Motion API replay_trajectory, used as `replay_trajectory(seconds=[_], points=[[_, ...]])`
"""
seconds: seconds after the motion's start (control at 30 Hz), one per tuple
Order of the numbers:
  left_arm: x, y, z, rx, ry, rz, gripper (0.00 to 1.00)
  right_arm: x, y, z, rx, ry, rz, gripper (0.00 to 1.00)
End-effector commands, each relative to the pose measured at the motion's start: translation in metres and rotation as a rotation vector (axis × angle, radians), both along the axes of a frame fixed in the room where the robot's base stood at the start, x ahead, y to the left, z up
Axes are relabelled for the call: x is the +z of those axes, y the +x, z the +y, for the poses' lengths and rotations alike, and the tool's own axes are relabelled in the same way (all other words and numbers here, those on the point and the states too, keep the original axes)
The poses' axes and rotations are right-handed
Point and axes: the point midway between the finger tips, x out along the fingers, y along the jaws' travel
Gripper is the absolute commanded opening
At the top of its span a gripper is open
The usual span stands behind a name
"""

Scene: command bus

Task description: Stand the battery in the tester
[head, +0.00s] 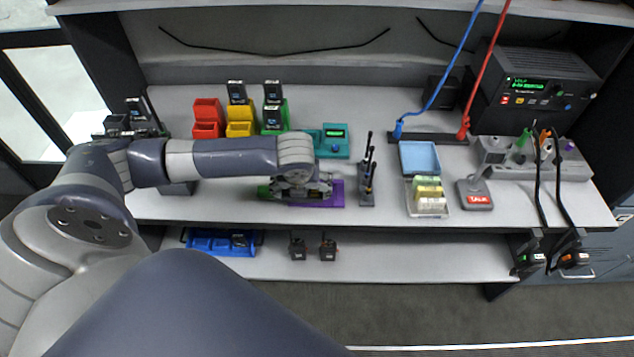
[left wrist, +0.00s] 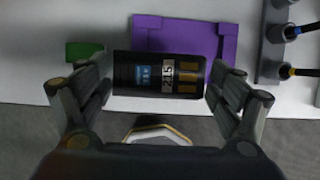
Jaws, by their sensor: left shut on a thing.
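The battery (left wrist: 158,75) is a black block with a blue label, a printed number and brass-coloured contacts. It lies crosswise between the fingers of my left gripper (left wrist: 158,88) in the left wrist view. In the head view my left gripper (head: 300,192) is low over the front of the bench, and it hides the battery. Behind it stands a teal unit (head: 337,148) with a lit green display, which looks like the tester. A purple tray or mat (head: 330,195) lies beside and partly under the gripper; it also shows in the left wrist view (left wrist: 185,38). My right gripper is out of view.
Red (head: 208,118), yellow (head: 240,120) and green (head: 275,118) holders stand left of the teal unit; dark devices stand at the yellow and green ones. A pen stand (head: 367,185) is close right of the gripper. A lower shelf (head: 380,258) runs below.

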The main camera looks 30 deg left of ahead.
Motion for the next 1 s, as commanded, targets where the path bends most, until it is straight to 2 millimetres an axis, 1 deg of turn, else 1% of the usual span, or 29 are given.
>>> replay_trajectory(seconds=[0.03, 0.1, 0.37, 0.47, 0.5, 0.57, 0.6, 0.7, 0.8, 1.0], points=[[0.001, 0.010, -0.003, 0.002, -0.003, -0.002, 0.46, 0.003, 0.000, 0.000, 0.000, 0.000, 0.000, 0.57], [0.000, 0.020, -0.005, 0.001, -0.002, -0.001, 0.46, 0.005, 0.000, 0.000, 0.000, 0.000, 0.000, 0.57], [-0.003, 0.037, -0.009, 0.001, -0.001, -0.002, 0.46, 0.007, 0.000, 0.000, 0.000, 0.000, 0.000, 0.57], [-0.003, 0.050, -0.013, 0.002, -0.003, -0.003, 0.46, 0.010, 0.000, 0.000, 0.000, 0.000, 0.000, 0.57], [-0.014, 0.047, -0.012, 0.001, 0.000, 0.006, 0.46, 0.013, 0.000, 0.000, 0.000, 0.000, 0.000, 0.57], [-0.024, 0.047, -0.011, 0.001, 0.000, 0.005, 0.46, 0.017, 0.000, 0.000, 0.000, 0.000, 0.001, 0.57], [-0.023, 0.047, -0.012, 0.002, 0.000, 0.003, 0.46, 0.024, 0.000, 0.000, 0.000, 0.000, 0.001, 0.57], [-0.030, 0.048, -0.011, 0.001, -0.001, 0.001, 0.46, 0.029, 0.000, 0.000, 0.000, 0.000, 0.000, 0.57], [-0.034, 0.048, -0.011, 0.000, 0.001, -0.001, 0.46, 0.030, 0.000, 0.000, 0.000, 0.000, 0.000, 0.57], [-0.036, 0.048, -0.011, 0.000, 0.000, -0.001, 0.46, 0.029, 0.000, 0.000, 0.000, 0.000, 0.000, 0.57]])
